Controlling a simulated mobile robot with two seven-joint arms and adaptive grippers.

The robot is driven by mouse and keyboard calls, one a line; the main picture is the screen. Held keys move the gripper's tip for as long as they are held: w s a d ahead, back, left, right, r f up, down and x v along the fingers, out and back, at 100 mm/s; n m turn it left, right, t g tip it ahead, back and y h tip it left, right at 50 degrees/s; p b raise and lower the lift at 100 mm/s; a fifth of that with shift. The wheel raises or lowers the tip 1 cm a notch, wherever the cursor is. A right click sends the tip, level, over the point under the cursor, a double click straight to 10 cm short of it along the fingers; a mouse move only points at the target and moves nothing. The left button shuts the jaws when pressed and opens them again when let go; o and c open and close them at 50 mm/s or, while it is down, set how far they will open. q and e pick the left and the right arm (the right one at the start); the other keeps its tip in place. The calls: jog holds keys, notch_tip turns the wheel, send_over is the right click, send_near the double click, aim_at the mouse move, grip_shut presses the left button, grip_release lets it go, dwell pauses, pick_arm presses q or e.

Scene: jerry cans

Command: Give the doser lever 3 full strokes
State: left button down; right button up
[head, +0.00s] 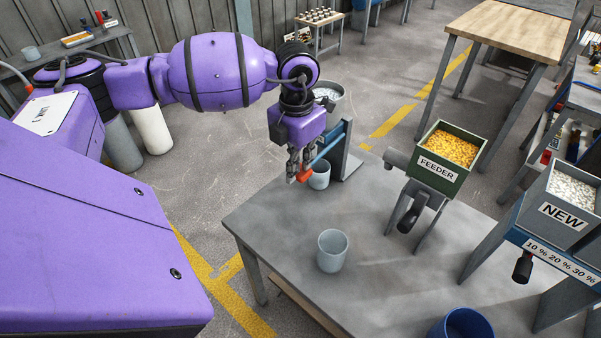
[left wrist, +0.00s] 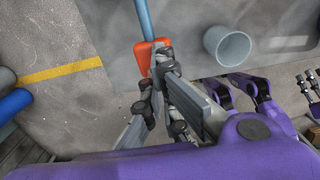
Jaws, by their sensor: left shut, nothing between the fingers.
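The doser (head: 346,150) stands at the back left of the grey table, with a round hopper of pale grains (head: 328,93) on top. Its blue lever (head: 328,142) slants down to the left and ends in an orange grip (head: 304,176). In the left wrist view the orange grip (left wrist: 146,56) lies at the end of the blue bar. My left gripper (head: 299,168) is shut and empty, with its fingertips right at the orange grip; I cannot tell whether they touch it. A grey cup (head: 320,175) stands beside the grip, by the doser. My right gripper is out of view.
Another grey cup (head: 332,252) stands at the table's front left. A green FEEDER hopper (head: 440,160) and a grey NEW hopper (head: 566,205) stand to the right. A blue bucket (head: 463,324) is at the bottom. The table's middle (head: 390,250) is clear.

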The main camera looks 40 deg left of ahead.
pick_arm(q)
notch_tip(320, 180, up, 10)
jog(key=s, duration=0.3)
jog(key=shift+d+r+b, duration=0.15)
jog(key=shift+r+b, duration=0.05)
jog(key=shift+b, duration=0.25)
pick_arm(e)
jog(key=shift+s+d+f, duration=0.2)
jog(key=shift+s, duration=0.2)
pick_arm(q)
jog(key=shift+w, duration=0.1)
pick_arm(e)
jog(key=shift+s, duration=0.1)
